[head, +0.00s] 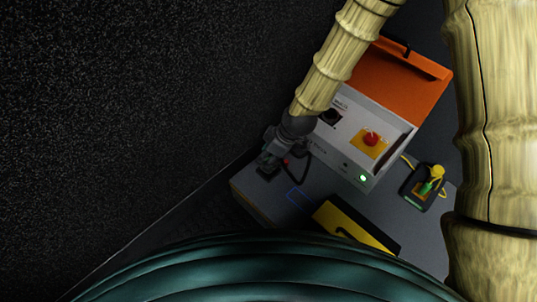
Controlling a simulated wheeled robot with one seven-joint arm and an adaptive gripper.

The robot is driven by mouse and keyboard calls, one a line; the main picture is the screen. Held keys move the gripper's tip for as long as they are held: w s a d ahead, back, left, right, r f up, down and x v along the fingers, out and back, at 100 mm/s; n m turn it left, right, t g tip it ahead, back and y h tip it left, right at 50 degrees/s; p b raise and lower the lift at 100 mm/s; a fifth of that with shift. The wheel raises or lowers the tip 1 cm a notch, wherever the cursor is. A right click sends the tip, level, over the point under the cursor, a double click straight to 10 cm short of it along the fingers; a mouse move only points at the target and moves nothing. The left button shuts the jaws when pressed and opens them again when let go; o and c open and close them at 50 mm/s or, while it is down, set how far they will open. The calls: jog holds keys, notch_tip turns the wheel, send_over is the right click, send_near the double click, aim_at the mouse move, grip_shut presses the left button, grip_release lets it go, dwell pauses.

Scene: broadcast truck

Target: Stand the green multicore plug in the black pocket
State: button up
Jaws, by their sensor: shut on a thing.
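My gripper (272,164) is at the left end of the grey bench, beside the control box. A small black holder (412,201) lies on the right of the bench, far from my gripper. A green piece (427,187) shows on this holder, with a yellow part and cord at its top. I cannot tell whether the green piece is the plug, or whether the holder is the black pocket.
A white control box (340,158) with a raised orange lid (405,83), red button (370,139) and green light (362,178) stands between gripper and holder. A yellow-and-black block (348,226) lies at the front.

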jog(key=shift+f+b, duration=0.35)
jog(key=shift+f, duration=0.2)
jog(key=shift+f, duration=0.55)
dwell(0.3)
jog(key=o, duration=1)
jog(key=shift+v, duration=6)
